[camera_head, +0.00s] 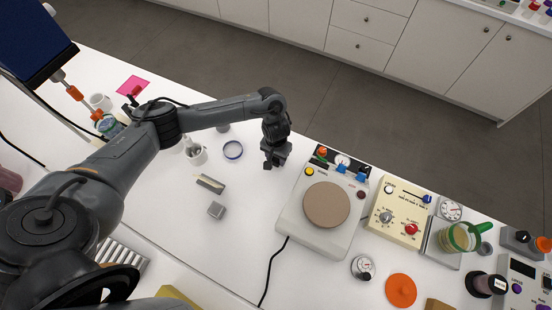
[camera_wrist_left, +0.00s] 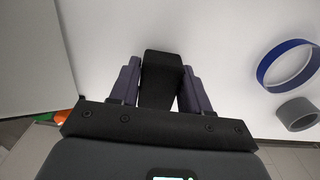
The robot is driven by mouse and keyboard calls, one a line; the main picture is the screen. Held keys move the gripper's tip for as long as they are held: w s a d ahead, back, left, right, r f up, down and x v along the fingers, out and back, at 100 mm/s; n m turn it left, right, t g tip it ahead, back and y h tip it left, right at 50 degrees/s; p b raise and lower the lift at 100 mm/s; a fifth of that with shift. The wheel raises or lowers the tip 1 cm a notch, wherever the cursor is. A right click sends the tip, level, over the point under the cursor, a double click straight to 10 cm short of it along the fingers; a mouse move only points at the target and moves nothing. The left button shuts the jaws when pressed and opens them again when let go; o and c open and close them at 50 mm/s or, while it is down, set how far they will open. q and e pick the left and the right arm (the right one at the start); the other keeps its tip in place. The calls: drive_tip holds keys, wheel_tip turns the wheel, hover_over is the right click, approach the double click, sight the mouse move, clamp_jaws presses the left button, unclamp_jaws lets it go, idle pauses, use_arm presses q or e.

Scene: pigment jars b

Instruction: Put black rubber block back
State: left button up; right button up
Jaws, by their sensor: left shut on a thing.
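The black rubber block (camera_wrist_left: 161,75) is between the two fingers of my left gripper (camera_wrist_left: 158,85) in the left wrist view, with both fingers closed against its sides. In the head view my left gripper (camera_head: 270,164) points down over the white table, just left of the hotplate. The block is small and dark there and hard to tell from the fingers. I cannot tell whether it touches the table. My right gripper is not in view.
The hotplate (camera_head: 290,220) with a round brown top stands right of the gripper. A blue ring (camera_head: 233,150) lies to the left; it also shows in the left wrist view (camera_wrist_left: 262,72). The table between is mostly clear.

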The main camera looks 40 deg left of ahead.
use_arm(q)
drive_tip(key=shift+f, duration=0.6)
drive_tip(key=shift+f, duration=0.15)
drive_tip(key=o, duration=1)
drive_tip(key=shift+r, duration=0.6)
wheel_tip(320, 180, up, 10)
drive_tip(key=p, duration=0.4)
drive_tip(key=shift+r, duration=0.55)
drive_tip(key=shift+a, duration=0.1)
